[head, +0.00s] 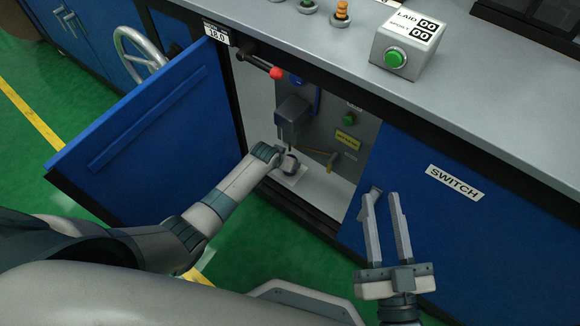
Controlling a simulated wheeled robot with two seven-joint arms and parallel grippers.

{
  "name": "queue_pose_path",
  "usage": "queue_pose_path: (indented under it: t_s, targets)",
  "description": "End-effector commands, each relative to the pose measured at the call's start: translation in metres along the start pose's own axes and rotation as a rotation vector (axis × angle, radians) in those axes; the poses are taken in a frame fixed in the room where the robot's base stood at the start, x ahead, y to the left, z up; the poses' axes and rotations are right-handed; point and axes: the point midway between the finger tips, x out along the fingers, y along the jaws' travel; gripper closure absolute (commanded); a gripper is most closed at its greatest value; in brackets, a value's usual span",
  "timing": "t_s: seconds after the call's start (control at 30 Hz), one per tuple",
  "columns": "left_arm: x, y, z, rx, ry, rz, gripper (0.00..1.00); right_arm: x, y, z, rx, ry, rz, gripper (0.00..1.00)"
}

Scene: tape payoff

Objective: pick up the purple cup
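No purple cup shows clearly in the head view. A small white, rounded shape with a dark purplish band shows at the end of my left arm inside the open cabinet (342,191); I cannot tell whether it is part of my gripper or a separate thing. My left arm reaches in from the left, and its gripper (286,160) is small and partly hidden there, its fingers not clear. My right gripper (384,194) is open and empty, its two fingers apart, in front of the blue panel labelled SWITCH (470,205).
The blue cabinet door (140,130) stands open at the left. Inside are a grey unit (293,108), a green button (349,119) and a yellow label (346,141). A red-tipped lever (276,73) sticks out above. A counter box (407,45) stands on the grey worktop (480,105).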

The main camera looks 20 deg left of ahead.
Motion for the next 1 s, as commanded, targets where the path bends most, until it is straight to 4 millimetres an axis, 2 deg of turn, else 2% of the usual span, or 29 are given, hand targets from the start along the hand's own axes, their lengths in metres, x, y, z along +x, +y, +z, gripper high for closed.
queue_pose_path:
  t_s: [0.57,1.0]
  targets:
    - [0.002,0.001,0.001,0.000,0.000,0.000,0.36,-0.001,-0.002,-0.006,-0.002,0.039,-0.003,0.69]
    - [0.014,0.004,0.005,0.001,0.001,0.001,0.36,-0.017,-0.016,-0.057,-0.005,0.332,-0.027,0.69]
